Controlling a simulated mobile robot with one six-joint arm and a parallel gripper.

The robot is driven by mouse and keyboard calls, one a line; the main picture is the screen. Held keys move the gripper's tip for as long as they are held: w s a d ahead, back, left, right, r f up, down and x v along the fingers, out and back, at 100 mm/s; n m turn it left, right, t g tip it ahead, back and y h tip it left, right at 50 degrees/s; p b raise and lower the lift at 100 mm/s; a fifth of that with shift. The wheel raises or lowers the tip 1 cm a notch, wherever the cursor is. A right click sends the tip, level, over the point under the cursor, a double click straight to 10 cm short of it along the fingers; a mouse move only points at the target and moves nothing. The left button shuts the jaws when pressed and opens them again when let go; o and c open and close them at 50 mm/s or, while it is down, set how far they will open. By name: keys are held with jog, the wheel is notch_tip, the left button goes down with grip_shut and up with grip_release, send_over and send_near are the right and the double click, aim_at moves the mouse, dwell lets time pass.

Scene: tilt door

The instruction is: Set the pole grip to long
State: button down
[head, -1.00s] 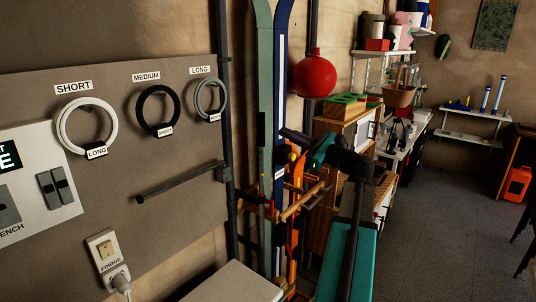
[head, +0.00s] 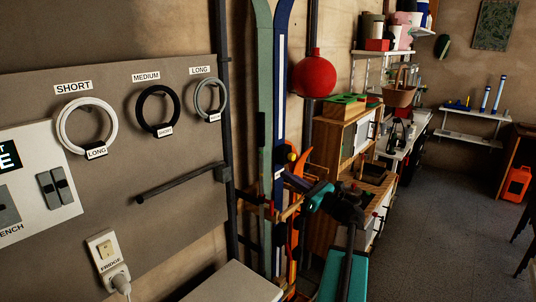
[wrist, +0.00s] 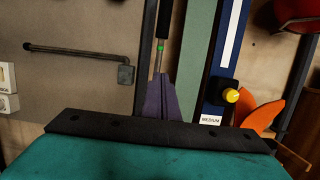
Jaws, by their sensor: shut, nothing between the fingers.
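A yellow knob on a black mount (wrist: 231,95) sits beside the blue ski in the wrist view, with a white MEDIUM label (wrist: 209,119) below it. The knob also shows in the head view (head: 292,157). A slim pole with a black handle (wrist: 165,18), a green band and a silver shaft stands left of the green ski in the wrist view. I cannot tell which part is the pole grip. My gripper (wrist: 160,78) has its purple fingers shut and empty, left of the knob. In the head view my gripper (head: 312,192) is below the knob.
Green and blue skis (head: 273,100) stand against the wall. A dark bar (head: 180,183) sticks out from the grey panel at left. Rings (head: 158,110) hang under SHORT, MEDIUM and LONG signs. A red ball-shaped object (head: 315,76) hangs right of the skis. Open floor lies at right.

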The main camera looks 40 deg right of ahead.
aim_at(261, 129)
jog(key=w+r+p, duration=0.4)
jog(key=w+r, duration=0.2)
jog(key=w, duration=0.3)
jog(key=shift+w+a+r+p, duration=0.25)
jog(key=shift+w+a+p, duration=0.1)
jog(key=shift+a+p, duration=0.1)
dwell(0.5)
jog(key=shift+r, duration=0.7)
jog(key=shift+f, duration=0.1)
